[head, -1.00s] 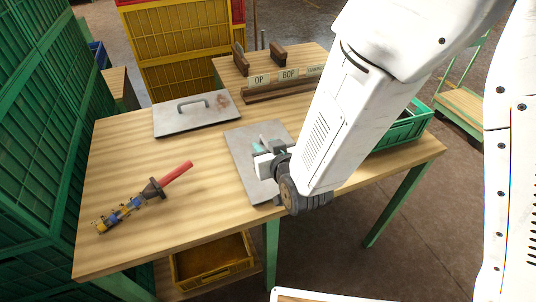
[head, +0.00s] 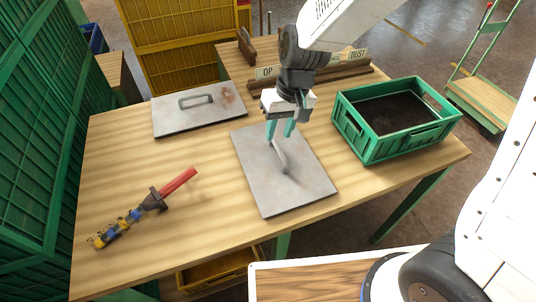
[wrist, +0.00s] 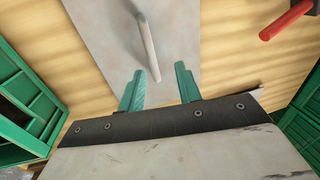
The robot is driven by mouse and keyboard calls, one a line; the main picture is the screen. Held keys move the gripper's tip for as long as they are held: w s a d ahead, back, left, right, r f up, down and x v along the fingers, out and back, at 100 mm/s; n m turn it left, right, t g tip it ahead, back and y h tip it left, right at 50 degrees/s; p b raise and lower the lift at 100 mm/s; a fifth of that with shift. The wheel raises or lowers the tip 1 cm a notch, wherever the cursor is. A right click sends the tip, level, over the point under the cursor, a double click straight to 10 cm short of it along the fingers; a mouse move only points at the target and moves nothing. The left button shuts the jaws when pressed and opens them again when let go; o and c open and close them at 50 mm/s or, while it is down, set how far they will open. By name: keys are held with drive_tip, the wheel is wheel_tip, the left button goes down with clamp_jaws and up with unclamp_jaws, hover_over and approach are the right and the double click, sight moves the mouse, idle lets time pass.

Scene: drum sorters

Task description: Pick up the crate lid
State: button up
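Two flat grey metal lids lie on the wooden table. The nearer lid (head: 285,195) has a bar handle (head: 285,163) and lies in the middle; its handle also shows in the wrist view (wrist: 148,45). The other lid (head: 170,121), with a rusty patch and a similar handle (head: 196,100), lies at the back left. I cannot tell which is the crate lid. My gripper (head: 280,134) is at the far end of the nearer handle, fingers pointing down. In the wrist view its teal fingers (wrist: 158,72) are apart, with the handle's end between them; contact is not visible.
A green crate (head: 372,147) with dark contents stands to the right of the nearer lid. A red-handled tool (head: 150,202) lies at the front left. A wooden rack with label plates (head: 267,72) stands behind my gripper. The left side of the table has free room.

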sight(280, 150)
drive_tip(key=shift+s+d+f, duration=0.2)
drive_tip(key=shift+s+d, duration=0.1)
drive_tip(key=shift+d, duration=0.05)
drive_tip(key=shift+d+f, duration=0.25)
drive_tip(key=shift+f, duration=0.2)
drive_tip(key=shift+d+f, duration=0.2)
drive_tip(key=shift+f, duration=0.25)
drive_tip(key=f, duration=0.1)
drive_tip(key=a+f, duration=0.1)
drive_tip(key=f, duration=0.3)
drive_tip(key=shift+s+a+f, duration=0.2)
drive_tip(key=shift+a, duration=0.05)
clamp_jaws()
